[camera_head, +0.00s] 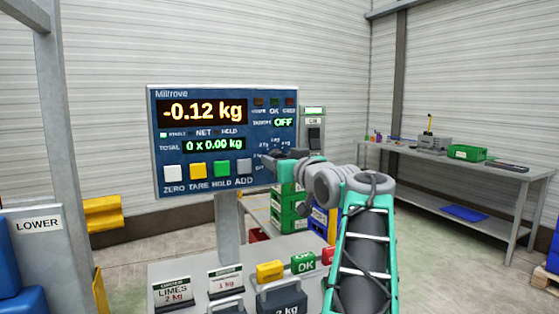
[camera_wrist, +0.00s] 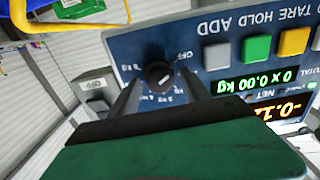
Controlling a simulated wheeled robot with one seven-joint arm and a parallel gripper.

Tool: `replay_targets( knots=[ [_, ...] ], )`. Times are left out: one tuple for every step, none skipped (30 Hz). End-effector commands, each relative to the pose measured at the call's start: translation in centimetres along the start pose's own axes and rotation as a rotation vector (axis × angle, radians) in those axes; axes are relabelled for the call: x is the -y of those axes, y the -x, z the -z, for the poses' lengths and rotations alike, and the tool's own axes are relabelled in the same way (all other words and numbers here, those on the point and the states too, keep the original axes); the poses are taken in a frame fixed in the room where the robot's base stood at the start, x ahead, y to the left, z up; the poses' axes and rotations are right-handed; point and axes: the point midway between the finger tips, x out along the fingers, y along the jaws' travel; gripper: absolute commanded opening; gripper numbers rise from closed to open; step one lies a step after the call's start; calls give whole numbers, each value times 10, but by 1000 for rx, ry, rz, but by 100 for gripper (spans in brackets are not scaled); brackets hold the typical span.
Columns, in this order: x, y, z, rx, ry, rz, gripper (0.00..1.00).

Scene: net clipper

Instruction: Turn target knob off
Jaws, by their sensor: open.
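The target knob (camera_wrist: 159,75) is a small round black dial with a light pointer mark, on the blue scale panel (camera_head: 158,135). In the wrist view, which shows the panel upside down, an OFF label and several kg labels ring it. I cannot tell exactly which label the mark points to. My gripper (camera_wrist: 159,85) is open, with one finger on each side of the knob; contact is not clear. In the head view my gripper (camera_head: 280,170) is at the panel's lower right and hides the knob. The green OFF readout (camera_head: 284,123) is lit at the upper right.
White, yellow, green and grey buttons (camera_head: 222,168) line the panel's lower edge, left of my gripper. A grey switch box (camera_head: 314,130) adjoins the panel's right edge. Below is a counter with labelled weights (camera_head: 225,280). A workbench (camera_head: 440,160) stands at the right wall.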

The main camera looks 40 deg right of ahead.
Motion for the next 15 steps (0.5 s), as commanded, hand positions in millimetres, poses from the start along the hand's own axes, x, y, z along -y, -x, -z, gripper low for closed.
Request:
replay_targets(
  knots=[
    [0,1,-1,1,0,0,56],
    [0,2,0,1,0,-1,56],
    [-1,5,0,0,0,-2,56],
    [-1,9,0,0,1,-3,56],
    [-1,13,0,0,1,-3,56],
    [-1,21,0,0,1,-4,56],
    [-1,27,0,-1,2,-4,56],
    [-1,34,0,-1,2,-5,56],
    [-1,43,0,-1,2,-5,56],
    [-1,49,0,-1,2,-5,56],
    [0,55,0,-1,2,-4,56],
    [-1,62,0,-1,1,-4,56],
    [0,66,0,-1,1,-3,56],
    [0,70,0,-1,0,-3,56],
    [0,73,0,-1,0,-1,56]
  ],
)
